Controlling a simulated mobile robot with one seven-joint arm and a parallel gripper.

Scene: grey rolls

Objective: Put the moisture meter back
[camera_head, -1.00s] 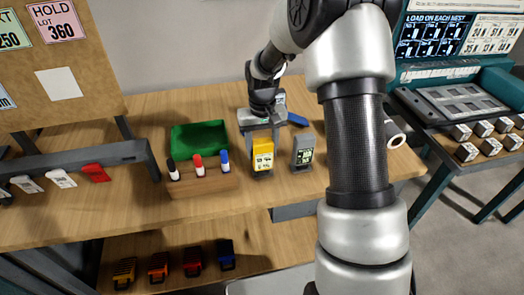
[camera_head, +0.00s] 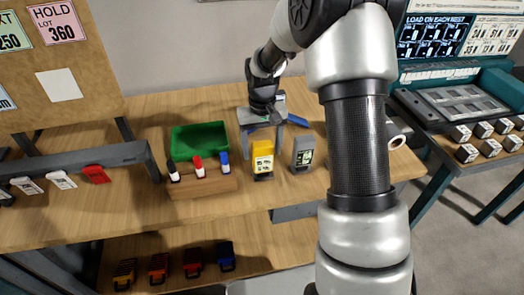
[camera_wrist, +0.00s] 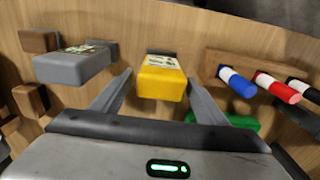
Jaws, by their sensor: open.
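A yellow handheld meter (camera_head: 263,156) with a pale display face stands upright at the front of the bench, its foot at a small dark holder. A similar grey meter (camera_head: 302,153) stands just right of it. I cannot tell from labels which is the moisture meter. My gripper (camera_head: 262,146) is open and empty, just behind the yellow meter. In the wrist view the yellow meter (camera_wrist: 162,80) lies between and beyond the spread fingers (camera_wrist: 159,74), with a visible gap on both sides. The grey meter (camera_wrist: 72,66) is to the left there.
A wooden block (camera_head: 203,184) holds black, red and blue markers, left of the meters. A green tray (camera_head: 198,137) is behind it. A blue object (camera_head: 298,120) lies behind the grey meter. A white roll (camera_head: 397,141) lies at the right.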

